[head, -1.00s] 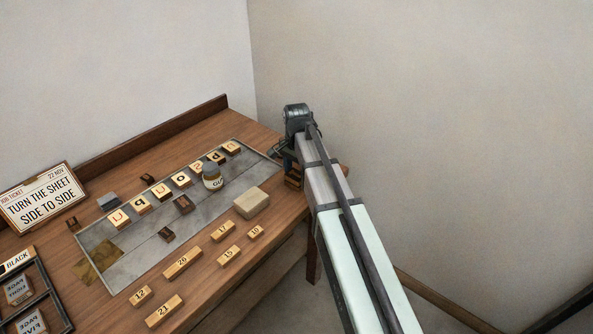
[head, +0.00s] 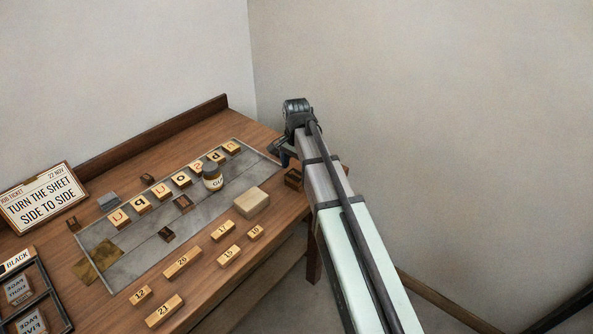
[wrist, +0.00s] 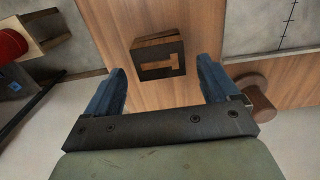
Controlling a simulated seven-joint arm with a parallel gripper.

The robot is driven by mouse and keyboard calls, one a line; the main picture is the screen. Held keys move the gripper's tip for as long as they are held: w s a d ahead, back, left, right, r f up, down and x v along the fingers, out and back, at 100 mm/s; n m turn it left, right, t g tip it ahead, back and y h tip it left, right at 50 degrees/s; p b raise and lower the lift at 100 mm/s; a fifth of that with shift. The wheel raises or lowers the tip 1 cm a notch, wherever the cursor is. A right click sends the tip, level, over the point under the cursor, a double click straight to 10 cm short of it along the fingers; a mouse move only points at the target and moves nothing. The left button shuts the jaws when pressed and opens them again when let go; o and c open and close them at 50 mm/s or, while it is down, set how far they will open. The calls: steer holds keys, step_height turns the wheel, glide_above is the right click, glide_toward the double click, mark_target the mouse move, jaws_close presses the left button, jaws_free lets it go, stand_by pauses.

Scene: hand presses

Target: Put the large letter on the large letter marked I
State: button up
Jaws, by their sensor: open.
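A dark wooden block (wrist: 158,60) with a pale I-shaped mark on its face lies on the wooden table top in the wrist view. In the head view a dark block (head: 293,178) sits at the table's right end, beside my arm. My gripper (wrist: 161,66) is open and empty, with its two blue fingers either side of the block's near part and apart from it. In the head view my gripper (head: 284,154) is over the table's right end, partly hidden by my arm. Several pale letter blocks (head: 181,181) stand in a row on the grey plate.
A pale wooden block (head: 251,202) and numbered blocks (head: 183,262) lie toward the front. A round wooden knob (wrist: 259,95) is close to the right finger. A red object (wrist: 11,45) shows at left.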

mark_target(297, 174)
step_height(297, 174, up, 11)
steer(key=shift+f, duration=0.2)
stand_by(0.3)
